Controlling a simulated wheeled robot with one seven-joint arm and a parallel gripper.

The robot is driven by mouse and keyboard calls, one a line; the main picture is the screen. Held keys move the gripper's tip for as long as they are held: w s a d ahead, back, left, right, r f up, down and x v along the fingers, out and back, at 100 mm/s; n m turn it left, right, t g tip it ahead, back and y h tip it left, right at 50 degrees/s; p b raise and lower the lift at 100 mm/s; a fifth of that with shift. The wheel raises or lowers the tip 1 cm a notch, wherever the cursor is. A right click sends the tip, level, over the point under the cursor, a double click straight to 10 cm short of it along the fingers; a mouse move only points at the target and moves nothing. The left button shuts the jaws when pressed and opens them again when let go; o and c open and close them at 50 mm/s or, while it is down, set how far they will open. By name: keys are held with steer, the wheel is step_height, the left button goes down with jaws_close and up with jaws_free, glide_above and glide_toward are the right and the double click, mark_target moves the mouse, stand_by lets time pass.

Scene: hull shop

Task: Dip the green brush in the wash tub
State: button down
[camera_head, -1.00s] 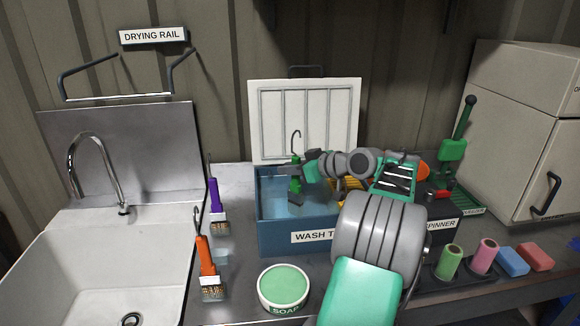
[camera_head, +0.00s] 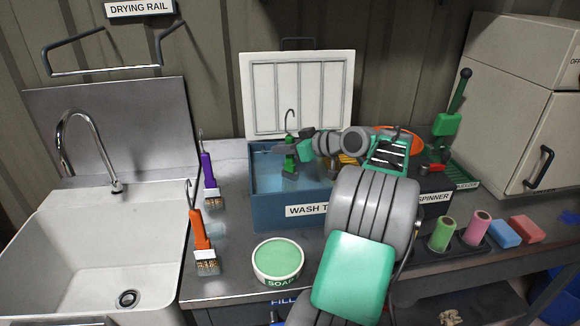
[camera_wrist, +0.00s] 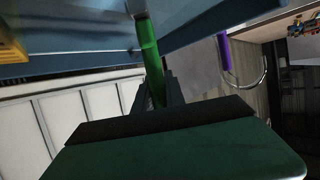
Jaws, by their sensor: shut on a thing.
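The green brush (camera_head: 290,157) is held upright, hook up, over the open wash tub (camera_head: 262,205) at its left part, inside the rim. My gripper (camera_head: 296,147) is shut on its handle, which also shows in the wrist view (camera_wrist: 150,58). The brush's lower end is small and dark against the blue water (camera_head: 268,180). I cannot tell whether the bristles touch the water. The tub's white lid (camera_head: 297,95) stands open behind. My forearm hides the tub's right part.
A purple brush (camera_head: 208,175) and an orange brush (camera_head: 201,233) stand left of the tub. A soap tin (camera_head: 278,262) sits in front. The sink (camera_head: 105,245) and drying rail (camera_head: 105,72) are at left. The spinner (camera_head: 434,196) stands right of the tub.

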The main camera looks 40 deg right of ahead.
steer(key=shift+r, duration=0.15)
stand_by(0.4)
step_height(320, 180, up, 12)
steer(key=p, duration=0.9)
steer(key=shift+r, duration=0.1)
stand_by(0.9)
